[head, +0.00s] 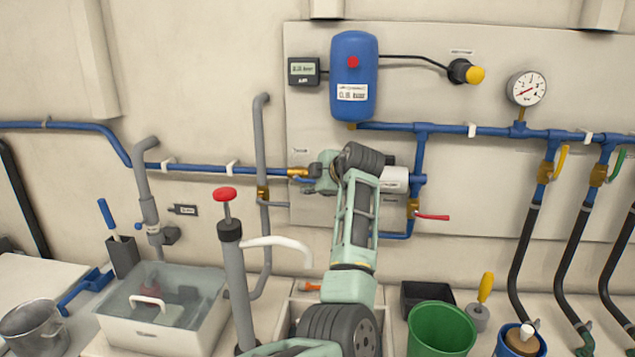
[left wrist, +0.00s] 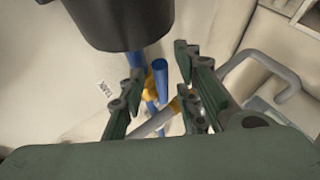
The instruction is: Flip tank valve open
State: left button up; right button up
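A brass valve (head: 297,172) sits in the blue pipe at the left edge of the wall panel. A short blue lever shows just below it, partly hidden by my left gripper (head: 318,180). The left wrist view shows the blue lever (left wrist: 160,70) and brass valve body (left wrist: 150,84) between the fingers of my left gripper (left wrist: 160,98). The fingers stand apart on either side; I see no clear contact. A small label (left wrist: 103,88), too small to read surely, is on the wall beside it. My right gripper is not in view.
A grey pipe (head: 262,130) runs vertically just left of the valve. A blue tank (head: 354,95) and red-handled valve (head: 430,216) are to the right.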

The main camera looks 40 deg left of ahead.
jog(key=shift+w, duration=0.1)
pick_arm(q)
jog(key=shift+s+d+r, duration=0.1)
jog(key=shift+d+r, duration=0.05)
jog(key=shift+d, duration=0.2)
jog(key=v, duration=1.1)
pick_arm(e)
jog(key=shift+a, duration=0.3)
pick_arm(q)
jog(key=shift+s, duration=0.1)
